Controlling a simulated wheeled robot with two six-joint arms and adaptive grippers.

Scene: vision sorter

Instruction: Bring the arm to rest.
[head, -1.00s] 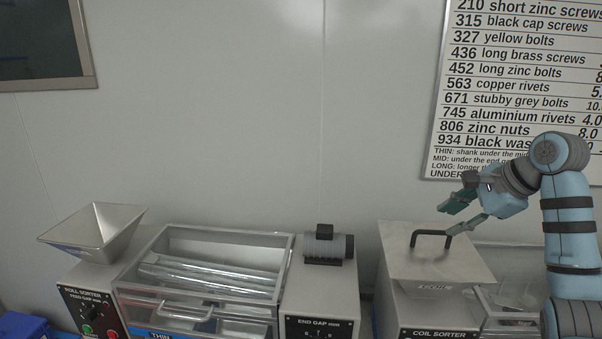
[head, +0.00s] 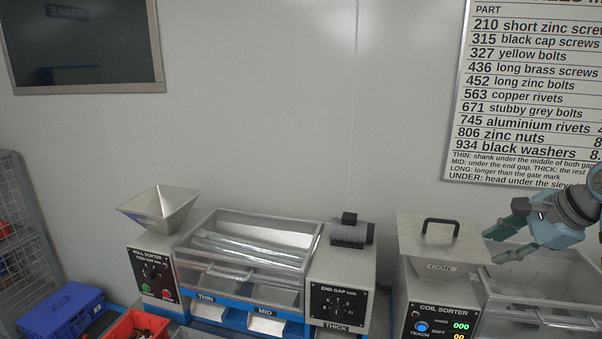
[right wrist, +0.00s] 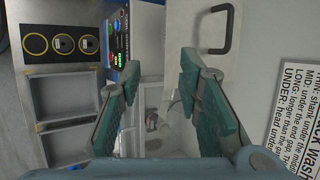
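My right gripper (head: 507,243) is at the right edge of the head view, just right of the coil sorter's handled lid and in front of the wall chart. In the right wrist view its two green-padded fingers (right wrist: 160,100) stand wide apart with nothing between them. The coil sorter (head: 438,318) is below and to the left of it, with a grey lid (head: 425,262) and black handle (head: 440,222). My left gripper is not in either view.
The roll sorter (head: 145,265) with its hopper (head: 160,208) and clear cover (head: 245,245) stands at the middle left. A blue bin (head: 62,314), a red bin (head: 130,328) and a wire rack (head: 25,240) are further left. A parts chart (head: 530,110) hangs behind.

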